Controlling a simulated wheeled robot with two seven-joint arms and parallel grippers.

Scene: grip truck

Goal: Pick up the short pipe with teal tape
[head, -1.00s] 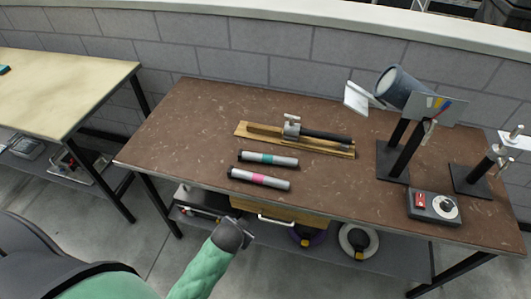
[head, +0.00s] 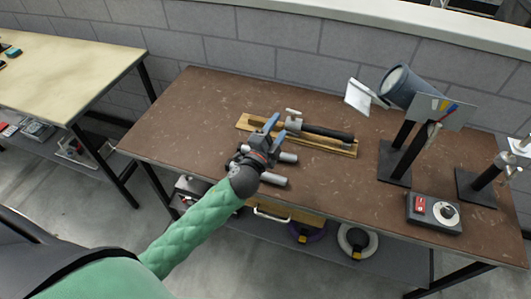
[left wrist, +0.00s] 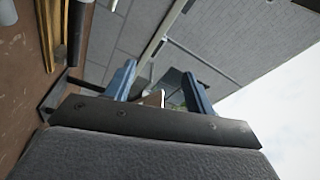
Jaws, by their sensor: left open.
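The short pipe with teal tape (head: 288,157) lies on the brown table; in the head view only its grey right end shows clearly. My left gripper hides its middle, including the tape. A second short pipe (head: 274,180) lies in front of it, also mostly covered by my gripper. My left gripper (head: 281,121) is open and empty above the pipes, its blue fingers directed toward the back of the table. Both fingers also show apart in the left wrist view (left wrist: 157,73), with no pipe between them. My right gripper is not in view.
A wooden board (head: 335,149) with a clamp and dark pipe lies just behind the short pipes. A lamp-like stand (head: 395,160) and a control box (head: 433,213) are at the right. The table's left part is clear. A grey wall stands behind.

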